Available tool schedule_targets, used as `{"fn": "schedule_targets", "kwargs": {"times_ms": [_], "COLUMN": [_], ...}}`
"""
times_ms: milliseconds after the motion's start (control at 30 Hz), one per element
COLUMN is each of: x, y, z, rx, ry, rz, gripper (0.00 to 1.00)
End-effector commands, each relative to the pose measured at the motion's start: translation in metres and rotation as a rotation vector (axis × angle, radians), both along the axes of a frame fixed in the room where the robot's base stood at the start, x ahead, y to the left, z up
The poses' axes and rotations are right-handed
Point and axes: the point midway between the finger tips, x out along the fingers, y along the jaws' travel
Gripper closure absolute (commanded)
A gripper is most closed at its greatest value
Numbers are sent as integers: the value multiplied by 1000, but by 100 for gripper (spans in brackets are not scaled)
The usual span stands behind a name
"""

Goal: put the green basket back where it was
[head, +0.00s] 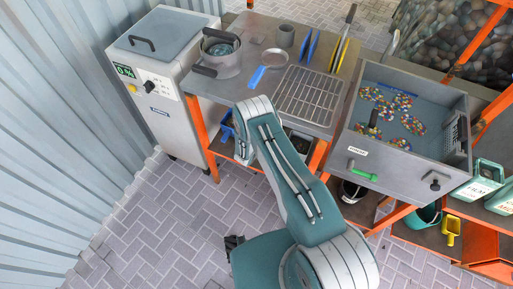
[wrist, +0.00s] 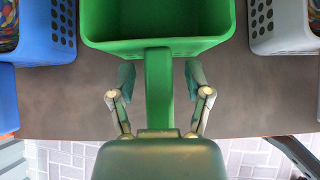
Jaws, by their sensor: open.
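The green basket (wrist: 155,47) is in the wrist view at the top middle, on a brown-grey shelf surface (wrist: 75,110). Its long green handle (wrist: 158,95) points towards me. My gripper (wrist: 160,82) is open, with one finger on each side of the handle and a gap visible at both sides. The part of the basket beyond the top edge is cut off. In the head view my arm reaches towards the lower shelf under the worktop, and the gripper and green basket are hidden there.
A blue basket (wrist: 47,30) stands left of the green one and a grey basket (wrist: 283,25) right of it.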

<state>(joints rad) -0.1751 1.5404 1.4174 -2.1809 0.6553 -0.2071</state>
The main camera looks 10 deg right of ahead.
Motion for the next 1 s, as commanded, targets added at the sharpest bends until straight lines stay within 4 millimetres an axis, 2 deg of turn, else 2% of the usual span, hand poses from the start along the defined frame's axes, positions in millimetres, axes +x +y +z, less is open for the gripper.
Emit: {"fn": "schedule_targets", "kwargs": {"times_ms": [600, 800, 1000], "x": [-58, -67, -67], "y": [43, 48, 48], "z": [75, 84, 84], "rx": [0, 1, 1], "ry": [-1, 1, 0], "rz": [4, 1, 1], "gripper": [36, 36, 36]}}
